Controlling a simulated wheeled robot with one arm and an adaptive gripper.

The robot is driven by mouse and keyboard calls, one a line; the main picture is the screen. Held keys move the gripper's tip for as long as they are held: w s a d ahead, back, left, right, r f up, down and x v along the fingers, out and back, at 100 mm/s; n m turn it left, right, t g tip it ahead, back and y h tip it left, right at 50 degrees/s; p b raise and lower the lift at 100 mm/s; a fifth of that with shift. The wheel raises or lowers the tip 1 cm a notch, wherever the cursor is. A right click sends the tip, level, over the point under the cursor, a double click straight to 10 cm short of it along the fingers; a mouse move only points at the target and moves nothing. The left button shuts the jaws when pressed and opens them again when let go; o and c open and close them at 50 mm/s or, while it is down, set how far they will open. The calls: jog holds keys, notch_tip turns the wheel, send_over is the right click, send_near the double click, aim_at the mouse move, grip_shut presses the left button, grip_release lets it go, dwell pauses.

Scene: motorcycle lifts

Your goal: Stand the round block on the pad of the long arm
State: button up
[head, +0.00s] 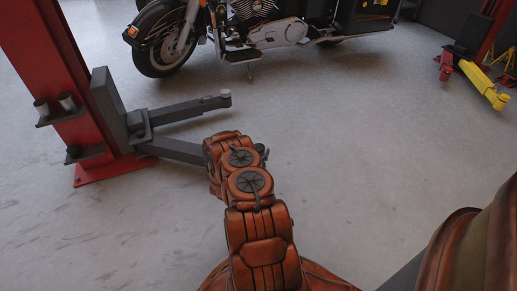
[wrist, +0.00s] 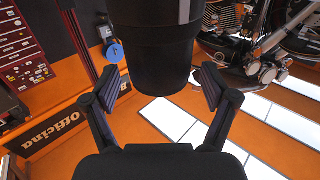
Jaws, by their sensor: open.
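In the wrist view my gripper (wrist: 160,88) is open, its two dark fingers spread apart. A black round stepped piece (wrist: 160,45) fills the top middle, its end between or just beyond the fingers. It looks like the round block; what it rests on cannot be told. In the head view a grey lift arm (head: 180,112) reaches right from the red column and ends in a small round light pad (head: 225,94), which looks bare. A second grey arm (head: 172,148) runs behind my brown arm, which hides its end. My gripper's fingers are hidden in the head view.
A motorcycle (head: 240,30) stands behind. Yellow and red lift parts (head: 485,85) stand at far right. The floor between is clear.

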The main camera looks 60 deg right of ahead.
jog(key=p+v, duration=0.3)
jog(key=v, duration=0.8)
jog(key=w+a+r+n+t+y, duration=0.1)
jog(key=w+a+r+y, duration=0.35)
jog(key=w, duration=0.45)
jog(key=w+a+r+n+t+y, duration=0.1)
jog(key=w+a+r+y, duration=0.3)
jog(key=w, duration=0.4)
jog(key=a+r+n+y, duration=0.25)
jog(key=a+r, duration=0.25)
jog(key=a, duration=0.5)
jog(key=a+r+n+y, duration=0.2)
jog(key=a+r+y, duration=0.3)
jog(key=a, duration=0.6)
jog(key=s+a+r+n+g+y, duration=0.3)
jog(key=s+a+r+n+g, duration=0.15)
jog(key=s+a+r, duration=0.9)
jog(key=s+a+r+n+g, duration=0.1)
jog(key=s+r+n+g, duration=0.1)
jog(key=s, duration=1.2)
jog(key=s+a+r+n+g+h, duration=0.1)
jog(key=s+r, duration=0.4)
jog(key=s, duration=0.9)
jog(key=shift+s+r+n+g, duration=0.35)
jog(key=shift+n+g, duration=0.55)
jog(key=shift+g, duration=0.15)
